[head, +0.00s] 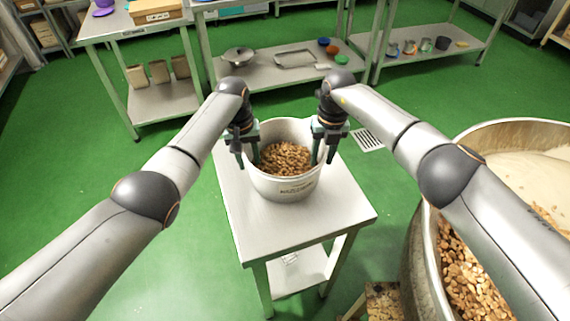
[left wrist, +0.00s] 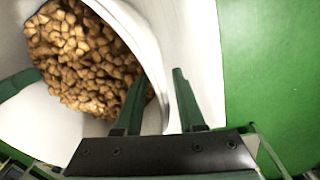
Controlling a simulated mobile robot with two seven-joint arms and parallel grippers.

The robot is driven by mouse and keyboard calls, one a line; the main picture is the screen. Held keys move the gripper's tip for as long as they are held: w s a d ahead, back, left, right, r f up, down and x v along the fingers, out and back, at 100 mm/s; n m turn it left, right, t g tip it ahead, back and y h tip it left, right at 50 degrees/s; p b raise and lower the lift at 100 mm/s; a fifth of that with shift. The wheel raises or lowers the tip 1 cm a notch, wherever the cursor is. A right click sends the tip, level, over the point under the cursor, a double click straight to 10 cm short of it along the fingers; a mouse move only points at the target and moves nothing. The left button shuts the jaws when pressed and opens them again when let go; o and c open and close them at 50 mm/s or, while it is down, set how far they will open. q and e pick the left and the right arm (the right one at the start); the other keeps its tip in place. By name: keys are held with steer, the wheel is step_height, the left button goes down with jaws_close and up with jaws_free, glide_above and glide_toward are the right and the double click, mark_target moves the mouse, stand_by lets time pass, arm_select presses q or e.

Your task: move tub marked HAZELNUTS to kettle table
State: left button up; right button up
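A white tub (head: 283,187) of brown nuts (head: 285,159) stands on a small steel table (head: 345,206) in the middle of the head view. Dark lettering on its front is too small to read surely. My left gripper (head: 247,165) straddles the tub's left wall, one finger inside and one outside. In the left wrist view, the tub's rim (left wrist: 150,60) passes between the spread fingers of this gripper (left wrist: 158,85), with gaps visible. My right gripper (head: 323,160) straddles the right wall in the same way, its fingers apart.
A large metal kettle (head: 418,262) with pale mass and nuts stands at the right, close to the small table. Steel shelves (head: 272,75) with pans and bowls stand at the back. A drain grate (head: 368,140) lies in the green floor (head: 110,190), which is clear at left.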

arm_select(q)
jaws_close()
arm_select(e)
jaws_close()
arm_select(q)
steer(key=shift+r, duration=0.1)
arm_select(e)
steer(key=shift+r, duration=0.1)
stand_by(0.9)
